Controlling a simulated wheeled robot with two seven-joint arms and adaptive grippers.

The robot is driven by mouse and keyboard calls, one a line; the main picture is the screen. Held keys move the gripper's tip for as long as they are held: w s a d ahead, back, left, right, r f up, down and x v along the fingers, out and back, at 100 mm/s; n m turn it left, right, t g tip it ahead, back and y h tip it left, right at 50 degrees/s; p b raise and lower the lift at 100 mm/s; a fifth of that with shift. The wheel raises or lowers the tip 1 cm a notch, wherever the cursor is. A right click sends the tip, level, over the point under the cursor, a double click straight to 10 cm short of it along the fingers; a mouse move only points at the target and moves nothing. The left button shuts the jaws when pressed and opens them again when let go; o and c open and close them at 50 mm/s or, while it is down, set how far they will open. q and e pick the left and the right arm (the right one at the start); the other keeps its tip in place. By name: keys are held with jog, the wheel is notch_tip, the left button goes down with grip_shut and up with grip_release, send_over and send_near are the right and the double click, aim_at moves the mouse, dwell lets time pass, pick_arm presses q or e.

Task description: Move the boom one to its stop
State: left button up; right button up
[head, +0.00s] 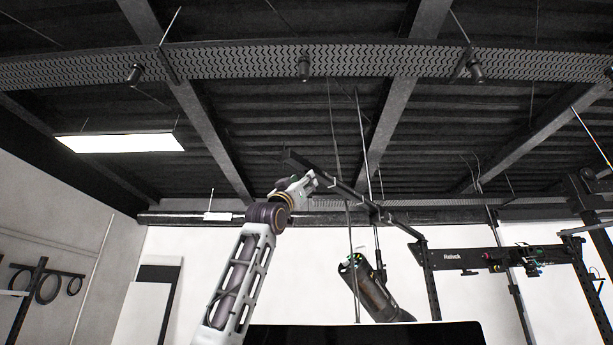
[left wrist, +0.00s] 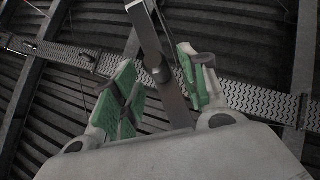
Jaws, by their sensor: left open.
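The boom (head: 343,188) is a dark, straight bar that slopes down from upper left to lower right in the middle of the head view. My left gripper (head: 308,182) is beside its upper left part, at the end of my raised white and grey arm. In the left wrist view, the green-padded fingers of my left gripper (left wrist: 157,70) are spread apart. A dark bar (left wrist: 172,98), apparently the boom, passes through the gap between them. I cannot tell if either pad touches it. My right gripper does not show.
A black cylindrical device (head: 375,292) hangs below the boom. A dark frame with a labelled crossbar (head: 470,257) stands to the right. A perforated truss (head: 240,62) and a lit panel (head: 120,142) are overhead. Thin rods or cables hang near the boom.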

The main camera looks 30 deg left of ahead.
pick_arm(q)
jog(key=shift+p+x, duration=0.95)
jog(key=shift+x, duration=0.8)
grip_shut()
